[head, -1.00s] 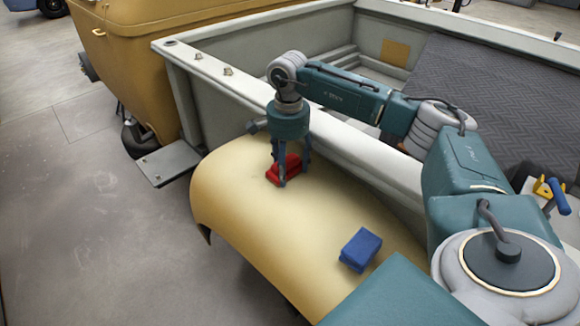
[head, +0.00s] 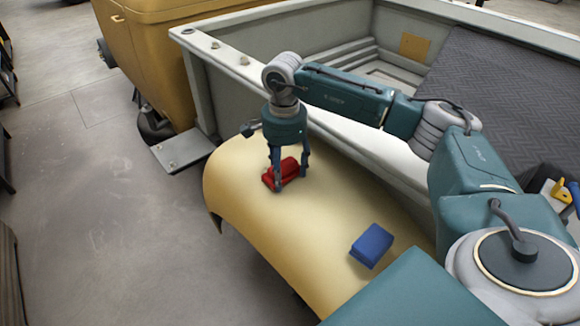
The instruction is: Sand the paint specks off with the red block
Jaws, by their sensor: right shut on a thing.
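The red block (head: 288,168) is at the upper part of the curved yellow fender (head: 245,205). My right gripper (head: 289,183) points down and is shut on the red block, with a finger on either side of it. The block looks to be touching the fender or very close to it; I cannot tell which. I cannot make out any paint specks on the fender at this size. My left gripper is not in view.
A blue block (head: 371,246) lies on the near part of the fender. The pale truck bed wall (head: 205,95) runs behind the fender, and a grey step plate (head: 184,151) sticks out at its far end. The floor at left is open.

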